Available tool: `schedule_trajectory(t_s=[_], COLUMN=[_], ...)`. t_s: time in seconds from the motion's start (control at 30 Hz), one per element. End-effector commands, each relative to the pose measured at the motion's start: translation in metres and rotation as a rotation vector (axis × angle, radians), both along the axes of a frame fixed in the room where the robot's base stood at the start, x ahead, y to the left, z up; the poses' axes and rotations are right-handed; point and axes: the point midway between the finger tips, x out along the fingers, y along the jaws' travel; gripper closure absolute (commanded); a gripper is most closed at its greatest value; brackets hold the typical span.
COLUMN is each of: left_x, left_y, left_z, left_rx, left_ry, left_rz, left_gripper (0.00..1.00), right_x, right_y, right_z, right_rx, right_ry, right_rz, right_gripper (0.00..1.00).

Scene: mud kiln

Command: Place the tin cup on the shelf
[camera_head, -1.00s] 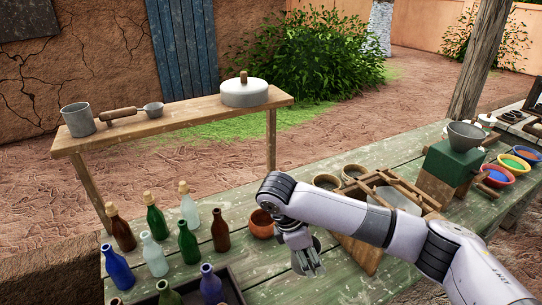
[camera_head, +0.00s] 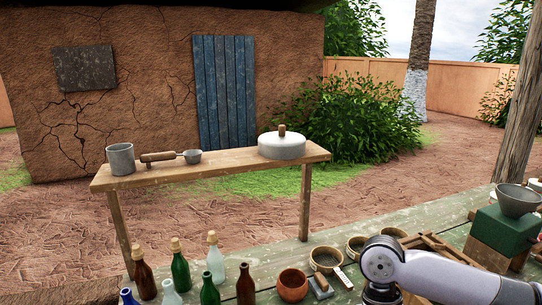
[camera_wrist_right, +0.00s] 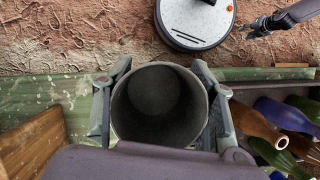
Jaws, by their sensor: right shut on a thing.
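My right gripper (camera_wrist_right: 161,105) is shut on the grey tin cup (camera_wrist_right: 158,88), with a finger on each side; I look into its open, empty mouth. The wooden shelf (camera_head: 232,166) stands beyond the table. It bears a grey metal mug (camera_head: 121,159) at its left end, a wooden-handled ladle (camera_head: 192,157) and a lidded pot (camera_head: 282,146). My left gripper (camera_wrist_right: 257,27) shows small at the wrist view's upper right; its opening is unclear.
The green worktable (camera_head: 440,215) carries several bottles (camera_head: 180,271), a brown clay bowl (camera_head: 292,285), round sieves (camera_head: 325,260) and a green box with a metal funnel (camera_head: 517,200). Bare shelf top lies between ladle and pot.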

Motion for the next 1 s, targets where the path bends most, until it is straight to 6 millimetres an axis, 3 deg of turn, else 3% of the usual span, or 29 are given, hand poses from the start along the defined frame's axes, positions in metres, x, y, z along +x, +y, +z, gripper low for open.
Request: schedule_trajectory(t_s=[0.2,0.73,0.87,1.0], left_x=[0.000,0.000,-0.001,-0.001], left_y=[0.000,0.000,0.000,0.000], left_z=[-0.004,-0.004,-0.004,-0.003], left_rx=[0.000,0.000,0.000,0.000], left_ry=[0.000,0.000,0.001,0.001], left_rz=[0.000,0.000,0.000,0.000], left_gripper=[0.60,0.60,0.60,0.60], right_x=[-0.011,-0.013,-0.019,-0.032], right_y=[-0.002,-0.001,0.000,0.000], right_z=[0.003,-0.002,-0.034,-0.084], right_rx=[-0.002,0.000,0.000,0.002], right_ry=[-0.002,0.003,0.010,0.013], right_rz=[-0.109,-0.112,-0.119,-0.119], right_gripper=[0.76,0.76,0.76,0.76])
